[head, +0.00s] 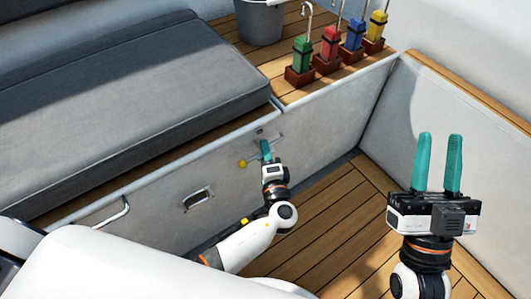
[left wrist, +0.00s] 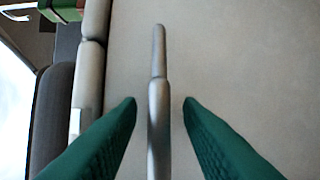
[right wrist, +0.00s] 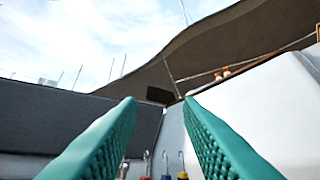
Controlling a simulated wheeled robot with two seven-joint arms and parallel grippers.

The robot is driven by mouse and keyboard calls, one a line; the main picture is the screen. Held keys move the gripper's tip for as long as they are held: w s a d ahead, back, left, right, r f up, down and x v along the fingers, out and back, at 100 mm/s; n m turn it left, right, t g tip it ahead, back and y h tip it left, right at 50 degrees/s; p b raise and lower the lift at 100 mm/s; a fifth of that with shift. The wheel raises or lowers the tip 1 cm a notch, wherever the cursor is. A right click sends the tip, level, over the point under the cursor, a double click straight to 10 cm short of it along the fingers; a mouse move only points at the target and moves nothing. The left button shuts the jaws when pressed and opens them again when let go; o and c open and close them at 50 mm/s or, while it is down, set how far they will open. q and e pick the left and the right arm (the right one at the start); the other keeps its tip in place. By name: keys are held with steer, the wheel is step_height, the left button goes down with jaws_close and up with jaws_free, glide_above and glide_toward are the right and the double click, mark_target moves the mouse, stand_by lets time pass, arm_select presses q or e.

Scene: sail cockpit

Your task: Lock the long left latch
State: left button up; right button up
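A long grey metal latch handle (left wrist: 158,110) runs upright through the middle of the left wrist view, in front of the pale locker panel (head: 160,195). My left gripper (left wrist: 161,101) is open, with one green finger on each side of the handle and a gap on both sides. In the head view my left gripper (head: 265,148) is up against the panel below the seat edge, and mostly hides the latch. My right gripper (head: 439,137) is open and empty, raised at the right; its fingers also show in the right wrist view (right wrist: 160,103).
A yellow knob (head: 243,163) and a recessed pull (head: 198,198) are on the panel left of my left gripper. A grey cushion (head: 120,85) lies above. Several coloured handled items, one green (head: 303,55), and a bucket (head: 261,22) stand on the wooden ledge. The wooden floor (head: 325,220) is clear.

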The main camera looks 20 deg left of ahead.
arm_select(q)
jaws_close()
stand_by(0.4)
